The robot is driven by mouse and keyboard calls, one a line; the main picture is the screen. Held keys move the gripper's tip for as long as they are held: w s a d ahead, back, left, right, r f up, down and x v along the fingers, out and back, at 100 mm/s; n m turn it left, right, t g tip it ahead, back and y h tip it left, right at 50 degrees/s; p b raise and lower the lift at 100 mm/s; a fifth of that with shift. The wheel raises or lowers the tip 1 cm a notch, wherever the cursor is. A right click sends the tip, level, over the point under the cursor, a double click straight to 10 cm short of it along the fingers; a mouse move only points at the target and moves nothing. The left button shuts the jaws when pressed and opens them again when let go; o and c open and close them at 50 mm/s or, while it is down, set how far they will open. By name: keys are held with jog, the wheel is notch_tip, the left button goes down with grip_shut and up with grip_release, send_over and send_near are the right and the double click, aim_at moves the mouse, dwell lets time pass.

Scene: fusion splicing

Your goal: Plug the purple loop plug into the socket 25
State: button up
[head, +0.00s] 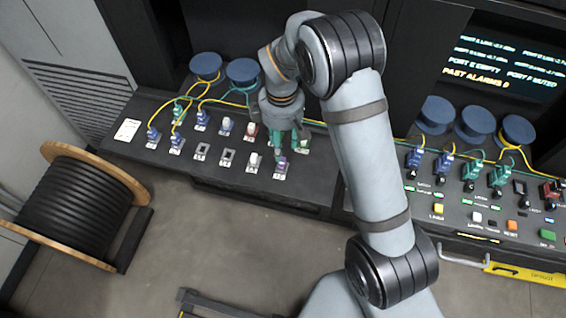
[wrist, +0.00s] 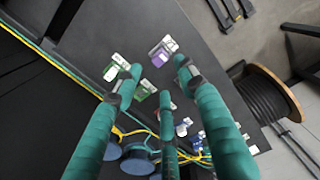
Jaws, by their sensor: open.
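The purple loop plug (head: 281,162) sits upright at a seat near the front right of the left console, just below my gripper. It also shows in the wrist view (wrist: 160,55), beyond the fingertips. My gripper (head: 292,148) has green fingers that are spread apart and empty in the wrist view (wrist: 160,78); I see no contact with the purple plug. Two grey sockets stand empty in the front row, one further left (head: 201,151) and one beside it (head: 228,156). The socket numbers are too small to read, so I cannot tell which is 25.
A white plug (head: 254,160), a red plug (head: 250,131) and a green plug (head: 304,144) stand close to the purple one. Blue plugs with yellow cables (head: 153,134) are at the left. Blue spools (head: 206,66) stand behind. A black cable reel (head: 75,208) is on the floor.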

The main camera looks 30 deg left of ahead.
aim_at(282, 165)
jog(key=shift+f, duration=0.1)
notch_tip(282, 165, down, 9)
jog(key=b, duration=0.7)
jog(key=shift+b, duration=0.3)
jog(key=shift+c, duration=0.3)
dwell(0.9)
grip_shut()
dwell(0.3)
jog(key=shift+r, duration=0.2)
dwell(0.3)
jog(key=shift+r+p, duration=2.35)
jog(key=shift+r, duration=0.6)
